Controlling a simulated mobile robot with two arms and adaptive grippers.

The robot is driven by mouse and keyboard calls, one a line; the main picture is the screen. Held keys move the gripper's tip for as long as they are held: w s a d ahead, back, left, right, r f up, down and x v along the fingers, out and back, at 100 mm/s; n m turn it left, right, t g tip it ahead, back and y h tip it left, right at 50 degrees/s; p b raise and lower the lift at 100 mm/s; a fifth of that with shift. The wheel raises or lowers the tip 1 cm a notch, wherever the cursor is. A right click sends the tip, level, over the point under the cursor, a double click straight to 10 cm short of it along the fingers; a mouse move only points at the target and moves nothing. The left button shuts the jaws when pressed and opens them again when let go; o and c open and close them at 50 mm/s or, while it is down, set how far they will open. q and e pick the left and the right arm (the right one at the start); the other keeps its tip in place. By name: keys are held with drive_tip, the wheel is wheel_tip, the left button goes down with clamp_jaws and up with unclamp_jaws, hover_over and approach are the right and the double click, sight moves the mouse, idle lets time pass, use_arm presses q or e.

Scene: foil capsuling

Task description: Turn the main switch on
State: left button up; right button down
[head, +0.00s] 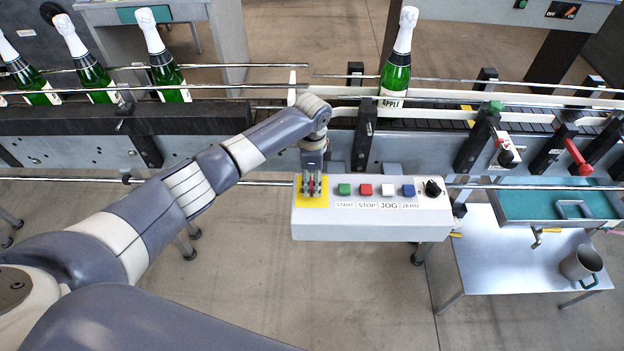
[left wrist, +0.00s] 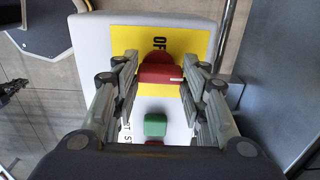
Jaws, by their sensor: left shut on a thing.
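The main switch (left wrist: 160,72) is a red rotary knob on a yellow plate (left wrist: 190,42) at the left end of the grey control box (head: 370,228). In the left wrist view the letters "OF" show on the plate beside the knob; the rest of the lettering is hidden. My left gripper (head: 312,190) comes down over the yellow plate and is shut on the red knob, one finger on each side. In the head view the fingers hide most of the knob. My right gripper is not in view.
Green START (head: 344,189), red STOP (head: 365,189), white JOG and blue ZERO buttons sit right of the plate, then a black knob (head: 433,187). Behind runs a conveyor with rails and green bottles (head: 395,75).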

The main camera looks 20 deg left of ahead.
sight(312, 183)
use_arm(q)
drive_tip(key=o, duration=1.1)
drive_tip(key=shift+c, duration=0.2)
wheel_tip(312, 183, up, 12)
